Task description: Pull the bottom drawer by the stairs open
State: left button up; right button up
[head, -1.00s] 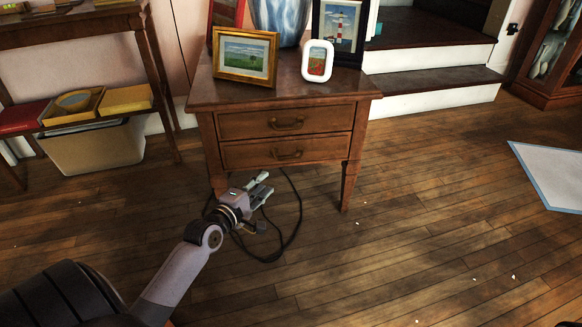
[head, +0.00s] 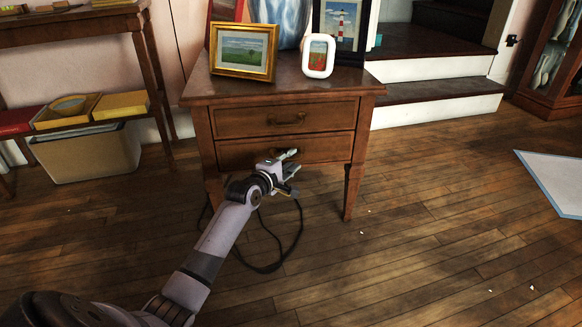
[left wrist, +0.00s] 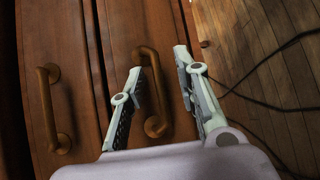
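The small wooden cabinet (head: 200,100) by the stairs has two drawers with brass handles, both closed. The bottom drawer (head: 332,147) has its handle mostly hidden behind my left gripper (head: 294,161) in the head view. In the left wrist view, the bottom drawer's handle (left wrist: 153,125) lies between the spread fingers of my left gripper (left wrist: 158,60). The fingers are open, one on each side of the handle; I cannot tell whether they touch it. The top drawer's handle (left wrist: 50,110) is left of the fingers. My right gripper is not in view.
Picture frames (head: 244,52) and a vase (head: 282,22) stand on the cabinet. A black cable (head: 272,265) loops on the floor beneath my gripper. A side table (head: 158,85) stands left, stairs (head: 430,112) behind right. The wooden floor in front is mostly clear.

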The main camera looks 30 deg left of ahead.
pick_arm(q)
jog(key=shift+w, duration=0.35)
grip_shut()
dwell(0.8)
